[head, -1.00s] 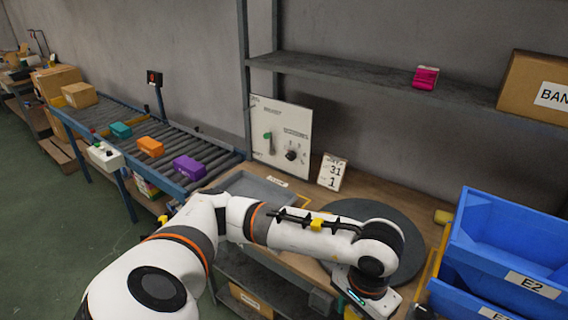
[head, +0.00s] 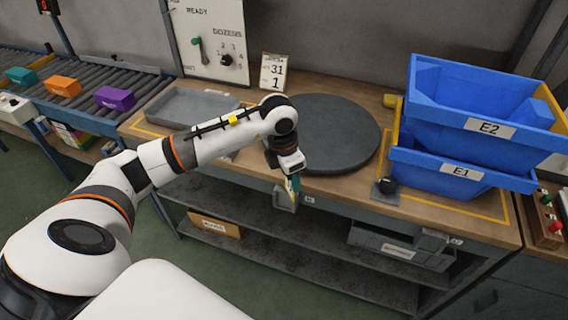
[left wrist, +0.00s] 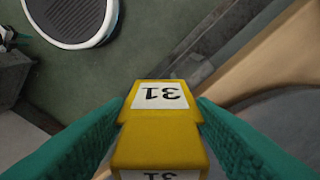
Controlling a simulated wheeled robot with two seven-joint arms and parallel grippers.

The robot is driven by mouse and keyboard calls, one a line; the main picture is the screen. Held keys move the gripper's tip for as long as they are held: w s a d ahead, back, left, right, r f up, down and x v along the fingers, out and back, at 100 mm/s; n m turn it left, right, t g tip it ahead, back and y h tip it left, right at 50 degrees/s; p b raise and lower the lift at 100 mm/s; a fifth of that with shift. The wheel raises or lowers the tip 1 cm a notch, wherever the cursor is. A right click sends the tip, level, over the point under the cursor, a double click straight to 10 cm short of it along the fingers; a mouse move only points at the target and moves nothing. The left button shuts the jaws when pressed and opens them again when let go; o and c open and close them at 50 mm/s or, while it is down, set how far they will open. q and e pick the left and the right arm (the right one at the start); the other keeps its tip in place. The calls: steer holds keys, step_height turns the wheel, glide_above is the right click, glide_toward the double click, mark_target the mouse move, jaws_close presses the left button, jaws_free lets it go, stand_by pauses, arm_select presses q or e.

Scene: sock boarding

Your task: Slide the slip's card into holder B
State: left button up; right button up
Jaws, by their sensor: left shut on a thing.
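My left gripper (head: 293,188) points down at the bench's front edge. Its teal fingers are shut on a yellow card (left wrist: 160,150), which fills the gap between them in the left wrist view. The card bears white labels reading 31, upside down there. Holder B (head: 285,202) is a small grey box under the bench edge, with a B tag beside it. The gripper and card overlap it in the head view; I cannot tell whether the card is inside. The slip (head: 272,73), reading 31 and 1, stands at the back of the bench. My right gripper is out of view.
A dark round turntable (head: 330,130) and a grey tray (head: 190,105) are on the bench. Blue bins E2 (head: 480,100) and E1 (head: 450,178) stand at right. Another holder, tagged C (head: 431,241), hangs from the front edge. Shelves lie below.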

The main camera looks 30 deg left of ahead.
arm_select(q)
steer(key=shift+w+a+f+n+t+y+b, duration=0.2)
steer(key=shift+w+a+n, duration=0.45)
steer(key=shift+n, duration=0.9)
steer(key=shift+w+a+r+n+t+y+b, duration=0.1)
steer(key=shift+w+a+n+y, duration=0.45)
steer(key=shift+n, duration=0.95)
steer(key=shift+w+a+f+n+t+y+b, duration=0.1)
steer(key=shift+w+a+n, duration=0.3)
steer(key=shift+a+n, duration=0.8)
steer(key=shift+d+f+n, duration=0.2)
steer(key=shift+d+n, duration=0.05)
steer(key=shift+d, duration=0.15)
